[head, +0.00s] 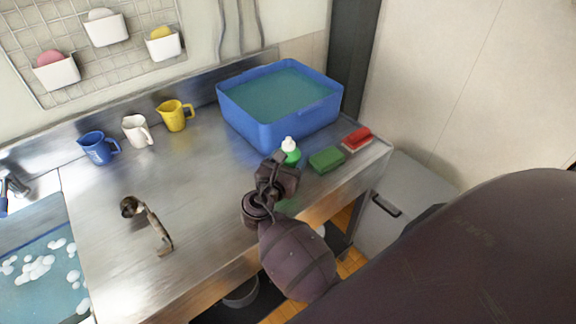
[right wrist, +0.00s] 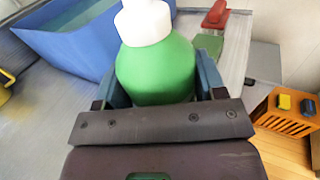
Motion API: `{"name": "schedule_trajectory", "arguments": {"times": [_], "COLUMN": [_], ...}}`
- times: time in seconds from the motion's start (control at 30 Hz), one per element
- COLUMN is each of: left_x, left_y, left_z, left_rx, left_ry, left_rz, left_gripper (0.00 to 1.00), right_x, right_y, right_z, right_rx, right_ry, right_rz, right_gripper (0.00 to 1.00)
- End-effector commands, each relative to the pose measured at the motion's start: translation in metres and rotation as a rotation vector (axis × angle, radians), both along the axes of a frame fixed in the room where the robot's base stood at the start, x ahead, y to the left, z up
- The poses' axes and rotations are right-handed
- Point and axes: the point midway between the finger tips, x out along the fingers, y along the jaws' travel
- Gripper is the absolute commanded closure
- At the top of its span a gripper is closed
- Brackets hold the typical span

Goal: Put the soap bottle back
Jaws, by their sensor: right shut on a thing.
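The soap bottle (head: 291,152) is green with a white cap. It stands near the front of the blue basin and left of the green sponge. My right gripper (head: 282,161) is shut on it. In the right wrist view the bottle (right wrist: 155,70) is upright between the two fingers (right wrist: 158,88). Its lower part is hidden by my gripper, so I cannot tell whether its base touches the counter. My left gripper is not in view.
A blue basin (head: 240,113) of water stands at the back. A green sponge (head: 326,160) and a red brush (head: 357,138) lie to the right. Blue (head: 96,148), white (head: 136,131) and yellow (head: 173,115) jugs line the back left.

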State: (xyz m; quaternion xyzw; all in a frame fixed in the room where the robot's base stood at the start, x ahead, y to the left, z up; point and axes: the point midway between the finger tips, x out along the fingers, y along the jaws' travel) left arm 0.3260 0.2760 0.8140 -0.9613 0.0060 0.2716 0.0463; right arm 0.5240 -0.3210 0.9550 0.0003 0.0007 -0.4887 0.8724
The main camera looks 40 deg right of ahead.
Motion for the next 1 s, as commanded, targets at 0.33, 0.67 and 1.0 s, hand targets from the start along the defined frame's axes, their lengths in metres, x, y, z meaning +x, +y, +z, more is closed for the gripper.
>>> {"name": "schedule_trajectory", "arguments": {"times": [0.33,0.67,1.0], "left_x": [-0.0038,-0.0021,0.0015], "left_y": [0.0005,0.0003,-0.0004], "left_z": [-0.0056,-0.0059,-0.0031], "left_rx": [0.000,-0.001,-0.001], "left_ry": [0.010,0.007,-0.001], "left_rz": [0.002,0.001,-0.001], "left_gripper": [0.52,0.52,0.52], "right_x": [0.0003,0.0000,0.0000], "right_y": [-0.0001,-0.0002,-0.0002], "right_z": [-0.0119,-0.0159,-0.0157], "right_rx": [-0.001,-0.001,-0.001], "right_ry": [-0.002,-0.001,-0.001], "right_rz": [0.001,0.000,0.000], "right_gripper": [0.69,0.22,0.10]}}
